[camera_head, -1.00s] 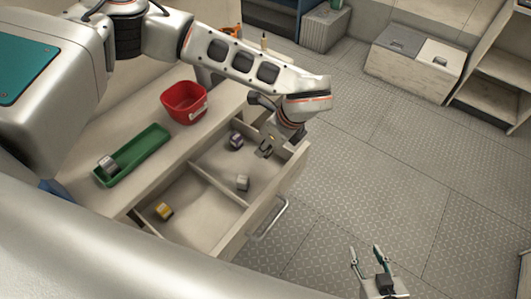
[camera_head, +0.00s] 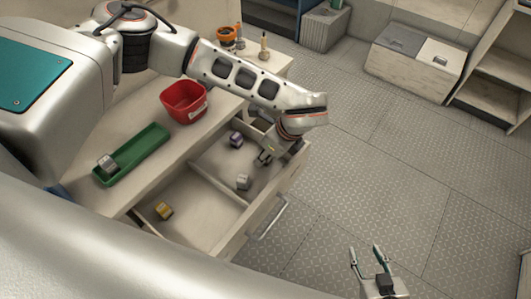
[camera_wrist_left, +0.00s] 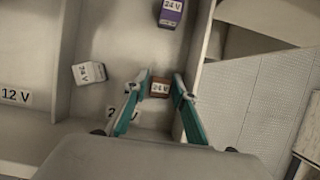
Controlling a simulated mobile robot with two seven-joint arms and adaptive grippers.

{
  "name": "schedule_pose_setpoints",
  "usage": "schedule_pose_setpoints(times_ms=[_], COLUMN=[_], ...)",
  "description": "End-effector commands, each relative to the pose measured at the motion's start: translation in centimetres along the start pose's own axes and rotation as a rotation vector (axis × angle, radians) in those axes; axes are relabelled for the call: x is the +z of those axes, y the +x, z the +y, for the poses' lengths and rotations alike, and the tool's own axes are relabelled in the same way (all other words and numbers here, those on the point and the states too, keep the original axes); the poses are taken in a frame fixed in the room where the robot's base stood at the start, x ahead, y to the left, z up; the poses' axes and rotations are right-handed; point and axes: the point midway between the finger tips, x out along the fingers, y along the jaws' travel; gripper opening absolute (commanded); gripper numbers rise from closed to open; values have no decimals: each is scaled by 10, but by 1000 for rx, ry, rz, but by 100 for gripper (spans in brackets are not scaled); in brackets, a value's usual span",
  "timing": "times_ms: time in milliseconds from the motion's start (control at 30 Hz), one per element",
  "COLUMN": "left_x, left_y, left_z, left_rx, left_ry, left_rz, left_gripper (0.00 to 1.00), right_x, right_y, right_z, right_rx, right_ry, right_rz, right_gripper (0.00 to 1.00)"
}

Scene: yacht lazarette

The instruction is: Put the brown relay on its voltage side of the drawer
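The brown relay (camera_wrist_left: 160,88), marked 24 V, is between the fingertips of my left gripper (camera_wrist_left: 163,80) in the left wrist view. The fingers look closed on its sides, low in the drawer. In the head view this gripper (camera_head: 264,158) is inside the open drawer (camera_head: 236,240), in the far right compartment, and the relay is hard to make out. That compartment also holds a purple relay (camera_head: 236,139) marked 24 V and a whitish relay (camera_head: 243,182). Its floor label is partly hidden by a finger. The other compartment has a 12 V label (camera_wrist_left: 15,96). My right gripper (camera_head: 366,250) is open and empty.
A yellow relay (camera_head: 164,210) lies in the near left compartment. A divider (camera_head: 218,185) separates the two. On the counter are a green tray (camera_head: 145,148) with a silvery relay (camera_head: 107,163) and a red bin (camera_head: 184,102). Open floor lies right of the drawer.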

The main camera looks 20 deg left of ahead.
Motion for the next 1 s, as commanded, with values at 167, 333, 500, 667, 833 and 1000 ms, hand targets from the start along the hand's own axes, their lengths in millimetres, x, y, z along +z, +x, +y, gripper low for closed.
schedule_pose_setpoints(times_ms=[167, 333, 500, 667, 833, 1000], left_x=[2, 1, 1, 1, 1, 1], left_y=[-10, -38, -74, -102, -118, -124], left_z=[-1, -1, -1, -1, 0, 0], left_rx=[-2, -5, -4, -3, -1, 1], left_ry=[0, 1, 1, 0, -1, 0], left_rz=[0, 0, 0, 0, -1, 0], left_gripper=[26, 26, 26, 26, 26, 26], right_x=[-3, -3, -2, 0, 0, 0], right_y=[-1, -1, 0, 0, 0, 0], right_z=[1, 0, 0, 0, 0, 0], right_rx=[0, 0, 0, 0, 0, 0], right_ry=[0, 0, 0, 0, 0, 0], right_rz=[2, 2, 2, 1, 0, 0], right_gripper=[40, 40, 40, 40, 40, 40])
